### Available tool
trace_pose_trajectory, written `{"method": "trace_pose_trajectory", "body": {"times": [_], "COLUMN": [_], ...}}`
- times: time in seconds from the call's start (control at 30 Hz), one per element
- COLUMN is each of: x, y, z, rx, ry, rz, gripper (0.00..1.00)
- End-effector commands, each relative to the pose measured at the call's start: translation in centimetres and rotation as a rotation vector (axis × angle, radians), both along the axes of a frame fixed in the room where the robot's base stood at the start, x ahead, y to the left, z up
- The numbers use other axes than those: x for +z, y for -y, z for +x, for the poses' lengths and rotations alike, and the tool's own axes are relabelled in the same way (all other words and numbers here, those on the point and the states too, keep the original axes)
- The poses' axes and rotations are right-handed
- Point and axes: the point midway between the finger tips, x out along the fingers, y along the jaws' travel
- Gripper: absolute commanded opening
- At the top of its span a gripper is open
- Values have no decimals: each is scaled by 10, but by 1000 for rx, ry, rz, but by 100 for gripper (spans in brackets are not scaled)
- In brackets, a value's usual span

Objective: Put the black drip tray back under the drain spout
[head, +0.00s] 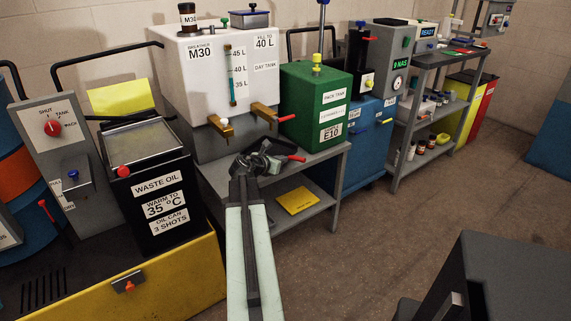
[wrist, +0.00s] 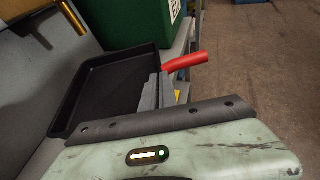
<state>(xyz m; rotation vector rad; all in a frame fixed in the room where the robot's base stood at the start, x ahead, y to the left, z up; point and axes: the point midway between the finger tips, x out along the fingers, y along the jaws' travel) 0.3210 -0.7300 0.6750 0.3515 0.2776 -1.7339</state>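The black drip tray (wrist: 105,88) lies at the left of the wrist view, with its shallow inside showing. In the head view it is mostly hidden behind my gripper (head: 262,158). In the wrist view the grey fingers of my gripper (wrist: 160,92) are at the tray's right rim, one seeming inside and one outside. I cannot tell if they are clamped on it. A brass drain spout (head: 265,112) with a red lever sits on the white tank above the tray. A second brass spout (head: 220,126) is to its left.
A green tank (head: 315,105) stands right of the white tank (head: 200,75) on a grey bench. A red bar (wrist: 186,61) sticks out beside my fingers. A black waste oil box (head: 150,190) is on the left. The floor (head: 370,230) to the right is clear.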

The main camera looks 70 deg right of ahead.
Motion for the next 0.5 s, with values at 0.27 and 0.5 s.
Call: {"method": "trace_pose_trajectory", "body": {"times": [0.27, 0.5], "x": [-5, -21], "y": [46, 46], "z": [-9, -9], "rx": [3, 4], "ry": [1, 1], "rz": [0, 0], "gripper": [0, 0]}}
